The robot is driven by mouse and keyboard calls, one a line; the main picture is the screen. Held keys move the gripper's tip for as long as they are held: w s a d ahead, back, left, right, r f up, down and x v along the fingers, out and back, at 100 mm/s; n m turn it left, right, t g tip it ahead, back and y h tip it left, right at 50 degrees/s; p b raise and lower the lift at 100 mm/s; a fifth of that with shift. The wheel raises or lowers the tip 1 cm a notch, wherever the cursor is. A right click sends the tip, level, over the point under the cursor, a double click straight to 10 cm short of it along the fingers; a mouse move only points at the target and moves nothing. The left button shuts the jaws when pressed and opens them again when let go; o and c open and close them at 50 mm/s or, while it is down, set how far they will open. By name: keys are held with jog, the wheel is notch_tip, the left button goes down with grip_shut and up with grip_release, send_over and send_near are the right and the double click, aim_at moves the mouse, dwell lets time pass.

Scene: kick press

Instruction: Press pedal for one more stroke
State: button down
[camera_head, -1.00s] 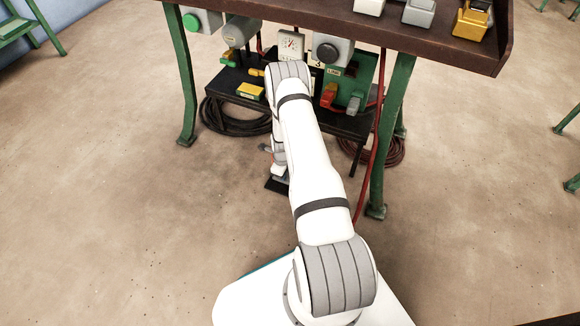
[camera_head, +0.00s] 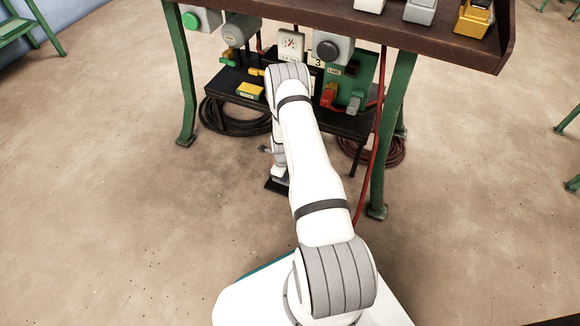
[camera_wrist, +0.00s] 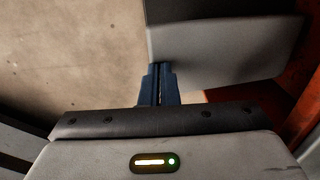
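The pedal (camera_head: 274,186) is a small dark piece low on the floor below the bench, mostly hidden behind my arm. In the wrist view a grey plate with a dark part behind it, which looks like the pedal (camera_wrist: 225,52), fills the upper right. My gripper (camera_wrist: 158,70) shows there with its two blue fingers closed together and nothing between them. The fingertips overlap the near left corner of the grey plate; whether they touch or press it I cannot tell. In the head view my gripper (camera_head: 282,178) is down at the pedal.
The bench (camera_head: 420,40) stands over the pedal on green legs (camera_head: 390,130). A lower shelf (camera_head: 350,125) holds a gauge (camera_head: 291,44) and a green box with levers (camera_head: 345,88). Coiled hoses (camera_head: 235,122) lie behind. A red surface (camera_wrist: 302,110) is close at the wrist view's right. Open floor lies left.

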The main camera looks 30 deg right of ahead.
jog(key=shift+f+b, duration=0.5)
jog(key=shift+f, duration=0.1)
dwell(0.4)
jog(key=shift+r, duration=0.1)
jog(key=shift+r+p, duration=1.55)
jog(key=shift+r, duration=0.9)
